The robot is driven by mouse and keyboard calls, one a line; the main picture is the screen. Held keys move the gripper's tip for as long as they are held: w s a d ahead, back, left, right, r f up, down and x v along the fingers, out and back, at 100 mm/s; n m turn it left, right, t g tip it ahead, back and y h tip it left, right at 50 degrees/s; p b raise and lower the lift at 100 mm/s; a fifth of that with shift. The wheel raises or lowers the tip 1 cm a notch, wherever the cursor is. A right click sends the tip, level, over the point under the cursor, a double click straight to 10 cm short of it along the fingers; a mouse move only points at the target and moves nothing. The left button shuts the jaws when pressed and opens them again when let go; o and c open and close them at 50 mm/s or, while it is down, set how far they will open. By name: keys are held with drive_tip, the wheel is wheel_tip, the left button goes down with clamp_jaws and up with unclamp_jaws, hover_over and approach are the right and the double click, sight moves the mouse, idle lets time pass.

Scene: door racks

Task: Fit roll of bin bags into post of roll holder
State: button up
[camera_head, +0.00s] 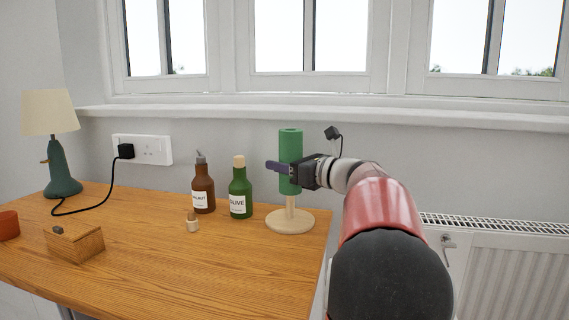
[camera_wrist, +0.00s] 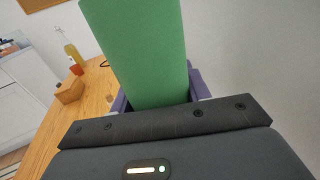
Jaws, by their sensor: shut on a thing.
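The roll of bin bags (camera_head: 290,148) is a green upright cylinder with a hole in its top. My gripper (camera_head: 284,168) is shut on the roll's lower half from the right. In the wrist view the roll (camera_wrist: 138,50) stands between the purple fingers (camera_wrist: 155,98). The roll holder (camera_head: 290,222) is a pale wooden round base with a post, standing near the table's right edge. The post's lower part shows directly under the roll; its upper part is hidden, and the roll appears lined up over it. I cannot tell how far down the post the roll sits.
A green olive bottle (camera_head: 240,190) and a brown bottle (camera_head: 203,188) stand left of the holder.

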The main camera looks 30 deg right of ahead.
sight(299, 193)
drive_tip(key=shift+f+b, duration=2.2)
drive_tip(key=shift+f, duration=1.05)
drive_tip(key=o, duration=1.1)
drive_tip(key=shift+o, duration=0.2)
drive_tip(key=shift+p+v, duration=0.3)
drive_tip(key=shift+v, duration=3.6)
